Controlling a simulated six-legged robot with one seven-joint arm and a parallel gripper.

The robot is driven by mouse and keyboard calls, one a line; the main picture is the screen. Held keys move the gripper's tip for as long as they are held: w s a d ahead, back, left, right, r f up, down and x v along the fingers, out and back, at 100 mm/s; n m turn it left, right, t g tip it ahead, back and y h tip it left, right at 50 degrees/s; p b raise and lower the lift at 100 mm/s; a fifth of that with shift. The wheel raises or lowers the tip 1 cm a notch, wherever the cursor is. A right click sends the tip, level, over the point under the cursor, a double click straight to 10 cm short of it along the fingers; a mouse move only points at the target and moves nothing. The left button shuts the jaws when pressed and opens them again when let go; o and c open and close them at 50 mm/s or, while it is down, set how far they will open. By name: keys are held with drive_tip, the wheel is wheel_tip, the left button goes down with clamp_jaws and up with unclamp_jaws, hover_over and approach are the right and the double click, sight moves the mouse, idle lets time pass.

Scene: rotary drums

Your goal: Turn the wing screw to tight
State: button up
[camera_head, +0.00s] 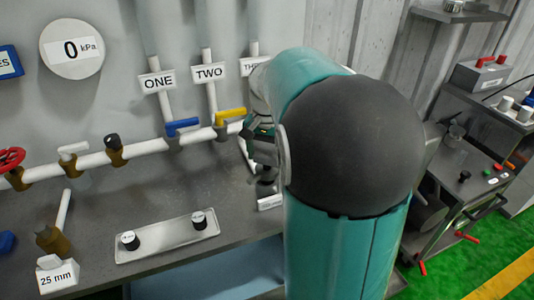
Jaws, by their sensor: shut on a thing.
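My gripper (258,140) is at the right end of the white horizontal pipe, in front of the wall panel and below the third label. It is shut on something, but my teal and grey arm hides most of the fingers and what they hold. I cannot make out the wing screw clearly. A dark fitting (266,184) shows just below the gripper, above a small white label (270,202) that is partly hidden by my arm.
A blue-handled valve (182,126) and a yellow-handled valve (231,115) sit left of my gripper. A gauge reads 0 kPa (72,48). A metal tray (168,240) with two black knobs lies on the bench. A red handwheel (10,160) is far left. A cart (460,175) stands right.

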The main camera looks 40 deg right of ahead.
sight(267, 156)
drive_tip(key=m, duration=0.3)
drive_tip(key=shift+r+m, duration=0.1)
drive_tip(key=shift+m, duration=2.3)
drive_tip(key=o, duration=1)
wheel_tip(267, 156, up, 14)
drive_tip(key=shift+f, duration=0.1)
